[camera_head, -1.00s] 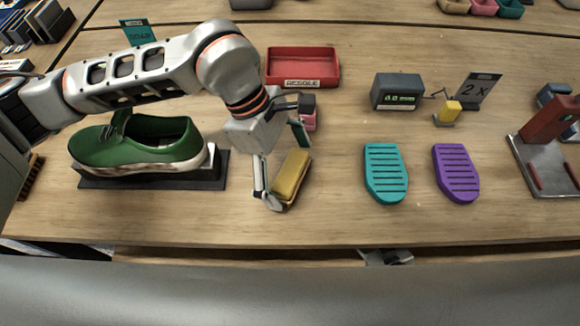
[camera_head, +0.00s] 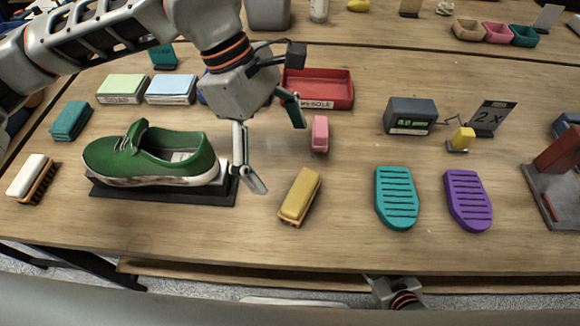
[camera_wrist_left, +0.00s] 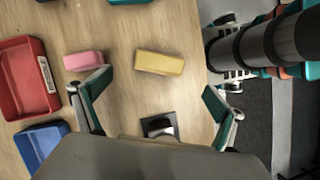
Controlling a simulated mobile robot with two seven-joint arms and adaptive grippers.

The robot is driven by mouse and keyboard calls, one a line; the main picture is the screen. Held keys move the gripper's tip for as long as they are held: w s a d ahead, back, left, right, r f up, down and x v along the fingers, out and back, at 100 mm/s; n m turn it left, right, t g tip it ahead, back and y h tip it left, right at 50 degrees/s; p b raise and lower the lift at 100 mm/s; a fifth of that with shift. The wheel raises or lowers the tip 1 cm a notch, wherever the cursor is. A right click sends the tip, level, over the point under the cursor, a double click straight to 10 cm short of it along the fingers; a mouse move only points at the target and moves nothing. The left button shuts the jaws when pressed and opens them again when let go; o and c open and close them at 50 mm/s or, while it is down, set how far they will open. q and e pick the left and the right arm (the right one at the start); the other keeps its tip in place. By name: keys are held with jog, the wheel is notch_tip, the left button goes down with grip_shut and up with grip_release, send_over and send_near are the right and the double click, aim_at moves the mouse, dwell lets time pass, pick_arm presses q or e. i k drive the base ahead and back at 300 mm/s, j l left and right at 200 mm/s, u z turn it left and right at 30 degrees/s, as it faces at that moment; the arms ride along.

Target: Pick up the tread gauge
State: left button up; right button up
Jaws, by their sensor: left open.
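The tread gauge seems to be the dark grey box with a lit display (camera_head: 410,116), standing right of centre on the table in the head view. A cable runs from it to a small yellow block on a grey base (camera_head: 461,139). My left gripper (camera_head: 276,146) is open and empty, above the table between the green shoe (camera_head: 150,157) and the yellow brush (camera_head: 301,197), well left of the gauge. The open fingers also show in the left wrist view (camera_wrist_left: 155,92), where the gauge is not visible. My right gripper (camera_head: 385,288) shows only partly below the table's front edge; its fingers are unclear.
A pink block (camera_head: 319,133) and red tray (camera_head: 325,88) are near my left gripper. Teal (camera_head: 397,198) and purple (camera_head: 467,199) soles lie in front of the gauge. A "2x" card (camera_head: 489,118) stands beside it. A red-and-grey fixture (camera_head: 550,185) is at right.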

aim_at(459, 143)
jog(key=k, duration=1)
